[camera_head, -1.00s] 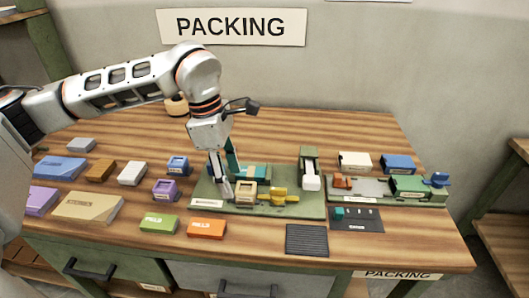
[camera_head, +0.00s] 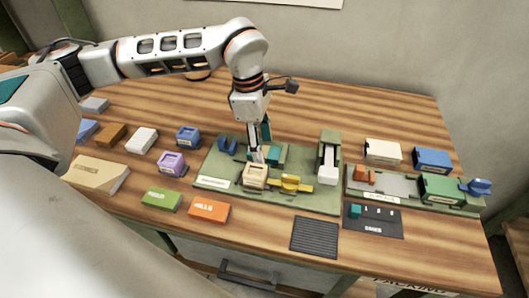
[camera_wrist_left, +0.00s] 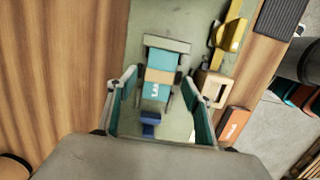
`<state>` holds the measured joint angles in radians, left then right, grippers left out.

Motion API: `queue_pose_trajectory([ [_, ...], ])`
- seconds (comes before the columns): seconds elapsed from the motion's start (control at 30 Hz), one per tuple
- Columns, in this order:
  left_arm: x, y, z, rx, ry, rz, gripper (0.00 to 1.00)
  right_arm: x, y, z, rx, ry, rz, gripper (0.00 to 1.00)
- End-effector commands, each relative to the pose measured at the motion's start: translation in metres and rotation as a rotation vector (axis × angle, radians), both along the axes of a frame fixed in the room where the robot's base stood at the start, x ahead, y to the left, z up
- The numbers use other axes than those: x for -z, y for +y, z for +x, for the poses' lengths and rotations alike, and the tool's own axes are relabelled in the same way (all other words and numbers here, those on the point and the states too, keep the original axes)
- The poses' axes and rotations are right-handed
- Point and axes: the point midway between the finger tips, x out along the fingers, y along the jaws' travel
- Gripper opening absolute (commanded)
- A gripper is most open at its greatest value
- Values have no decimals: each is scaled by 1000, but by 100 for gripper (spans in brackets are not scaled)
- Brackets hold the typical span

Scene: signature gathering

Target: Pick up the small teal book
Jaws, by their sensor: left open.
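The small teal book (camera_head: 273,155) lies in a grey-green holder on the green board (camera_head: 315,200), partly hidden by my left gripper in the head view. In the left wrist view, the teal book (camera_wrist_left: 158,75) has a tan band across it and pale lettering at its near end. My left gripper (camera_head: 262,150) is open and points down at the book. In the left wrist view its fingers (camera_wrist_left: 160,80) stand on either side of the book, apart from it. My right gripper is not in view.
A blue piece (camera_wrist_left: 150,124) is just below the book in the wrist view. A tan block (camera_head: 255,178) and a yellow clamp (camera_head: 290,184) stand close by on the board. Several boxes lie left, including an orange one (camera_head: 208,210). The back of the table is clear.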

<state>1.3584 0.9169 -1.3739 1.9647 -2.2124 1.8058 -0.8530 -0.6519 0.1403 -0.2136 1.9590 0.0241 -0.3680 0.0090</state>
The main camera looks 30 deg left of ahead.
Motion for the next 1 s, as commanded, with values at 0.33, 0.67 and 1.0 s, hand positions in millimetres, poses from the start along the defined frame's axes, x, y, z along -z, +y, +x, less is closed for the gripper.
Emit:
queue_pose_trajectory([
  [0.33,14,-2,1,-1,-2,0,51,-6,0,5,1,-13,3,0],
  [0.67,14,-2,1,-1,-2,-1,9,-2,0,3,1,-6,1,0],
  [1.0,8,-2,1,0,-3,0,9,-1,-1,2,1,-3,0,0],
])
